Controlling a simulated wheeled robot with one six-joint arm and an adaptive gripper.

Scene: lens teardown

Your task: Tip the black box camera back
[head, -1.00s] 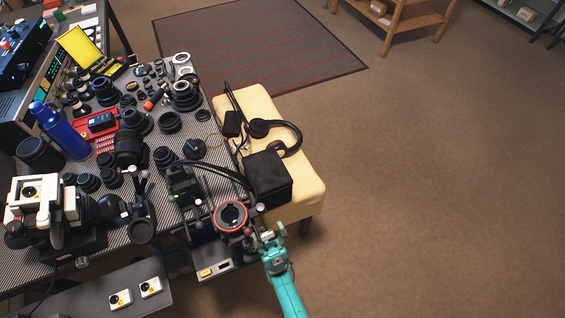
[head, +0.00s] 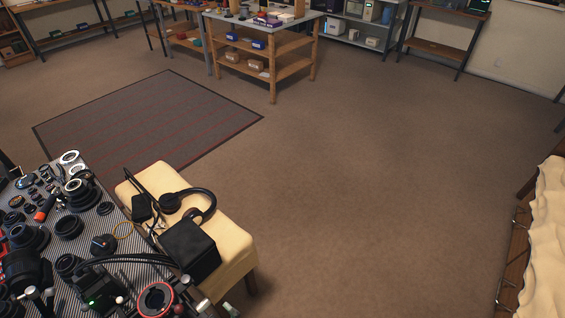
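A plain black box (head: 188,248), which I take for the black box camera, sits upright on the yellow padded bench (head: 232,243) at the lower left of the head view. No lens shows on the faces I see. Only a small pale tip of my gripper (head: 229,310) shows at the bottom edge, below and right of the box and apart from it. The rest of my gripper and arm is cut off, so its opening is hidden.
Headphones (head: 195,201) and a small black case (head: 142,207) lie beside the box. A red-ringed lens (head: 157,299) stands near the crowded lens table (head: 98,228). Open brown floor (head: 370,190) lies to the right, with a cream-draped piece (head: 545,250) at the far right.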

